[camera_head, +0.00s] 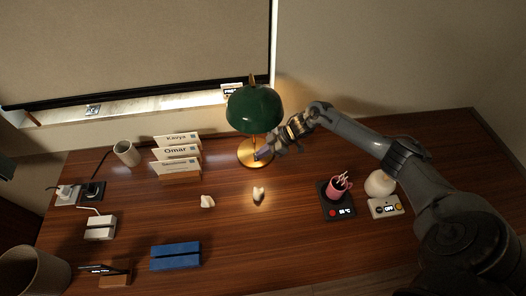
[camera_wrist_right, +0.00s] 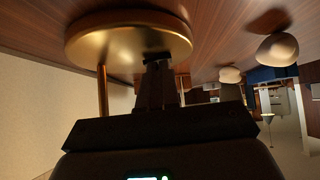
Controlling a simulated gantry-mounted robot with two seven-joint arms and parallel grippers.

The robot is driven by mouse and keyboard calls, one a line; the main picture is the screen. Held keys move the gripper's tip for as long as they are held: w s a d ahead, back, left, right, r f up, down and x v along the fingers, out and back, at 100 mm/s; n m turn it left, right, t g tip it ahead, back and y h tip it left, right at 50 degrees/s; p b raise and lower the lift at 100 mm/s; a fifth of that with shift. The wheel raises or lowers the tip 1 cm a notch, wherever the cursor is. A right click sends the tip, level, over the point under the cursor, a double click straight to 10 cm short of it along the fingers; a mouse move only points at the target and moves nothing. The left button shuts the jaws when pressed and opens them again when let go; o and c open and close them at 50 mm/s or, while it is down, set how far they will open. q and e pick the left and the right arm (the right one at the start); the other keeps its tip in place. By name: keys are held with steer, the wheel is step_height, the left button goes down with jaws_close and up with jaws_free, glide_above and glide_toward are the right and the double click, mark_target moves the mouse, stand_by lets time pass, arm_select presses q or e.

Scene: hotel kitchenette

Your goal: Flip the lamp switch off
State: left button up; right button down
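The desk lamp has a green dome shade (camera_head: 254,108) and a round brass base (camera_head: 244,153); warm light falls on the desk around it. My right gripper (camera_head: 264,153) reaches in from the right, low beneath the shade, with its fingertips at the right side of the base. In the right wrist view the brass base (camera_wrist_right: 128,42) fills the top, and the gripper fingers (camera_wrist_right: 158,72) look closed together at its edge, holding nothing visible. A small dark part sits at the fingertips; I cannot tell if it is the switch. My left gripper is not in view.
Name cards (camera_head: 176,153) and a white cup (camera_head: 126,153) stand left of the lamp. Two small pale objects (camera_head: 258,194) (camera_head: 208,201) lie in front. A pink mug (camera_head: 339,188) on a dark warmer and a white device (camera_head: 384,207) stand right, near my arm. A blue block (camera_head: 176,256) lies front left.

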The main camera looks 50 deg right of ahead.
steer(key=r+p, duration=0.5)
steer(key=shift+s+a, duration=0.15)
steer(key=shift+s, duration=0.05)
steer(key=p+v, duration=0.1)
steer(key=v, duration=0.8)
steer(key=shift+s+f, duration=0.15)
steer(key=shift+s, duration=0.3)
steer(key=w+d+b, duration=0.1)
steer(key=b, duration=0.8)
steer(key=shift+n+h, duration=0.3)
